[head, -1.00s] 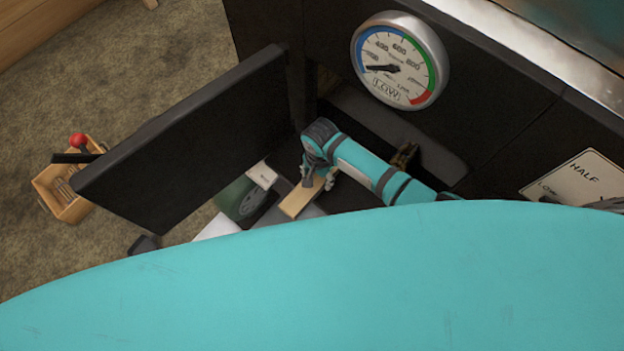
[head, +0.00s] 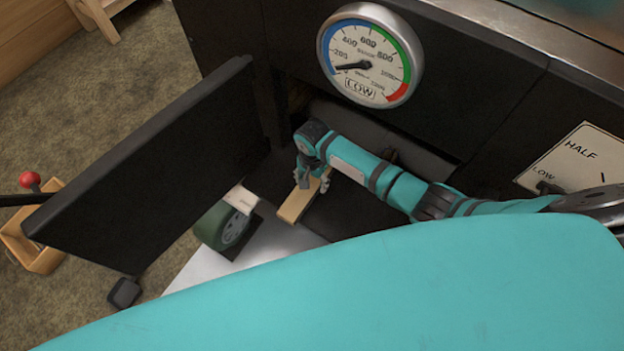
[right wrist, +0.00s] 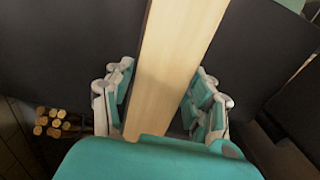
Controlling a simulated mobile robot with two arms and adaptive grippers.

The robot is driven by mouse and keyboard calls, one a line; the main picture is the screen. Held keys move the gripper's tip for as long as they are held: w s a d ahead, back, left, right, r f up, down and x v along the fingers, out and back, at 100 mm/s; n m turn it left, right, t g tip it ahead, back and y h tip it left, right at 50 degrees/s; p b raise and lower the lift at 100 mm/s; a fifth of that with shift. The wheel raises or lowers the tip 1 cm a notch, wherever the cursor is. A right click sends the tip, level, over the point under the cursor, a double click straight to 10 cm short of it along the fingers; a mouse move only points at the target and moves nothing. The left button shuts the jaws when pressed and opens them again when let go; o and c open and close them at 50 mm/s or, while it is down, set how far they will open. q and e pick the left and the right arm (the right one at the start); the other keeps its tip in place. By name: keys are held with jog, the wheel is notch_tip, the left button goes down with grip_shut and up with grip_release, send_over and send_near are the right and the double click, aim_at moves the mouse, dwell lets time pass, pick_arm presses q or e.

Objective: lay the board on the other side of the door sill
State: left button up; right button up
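The board (head: 299,205) is a narrow, pale wooden strip near the lower edge of the dark opening under the gauge. My right gripper (head: 314,184) comes in from the right and has its fingers around the upper end of the board. In the right wrist view the board (right wrist: 172,60) runs between the two fingers of the gripper (right wrist: 163,88), which appear shut on its long edges. The black door (head: 160,170) hangs open to the left. The sill is dark, and I cannot tell whether the board touches it. My left gripper is out of view.
A round gauge (head: 368,58) is on the dark front above the opening. A wooden box (head: 40,245) stands on the floor beyond the door. Stacked logs (right wrist: 55,122) show at lower left in the right wrist view. My teal body hides the lower part of the head view.

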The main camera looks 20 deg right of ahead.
jog(key=o, duration=0.4)
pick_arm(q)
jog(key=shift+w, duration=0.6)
pick_arm(e)
jog(key=shift+o, duration=0.4)
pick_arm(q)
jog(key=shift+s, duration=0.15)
pick_arm(e)
notch_tip(320, 180, up, 12)
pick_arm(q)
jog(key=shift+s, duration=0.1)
pick_arm(e)
jog(key=shift+s, duration=0.1)
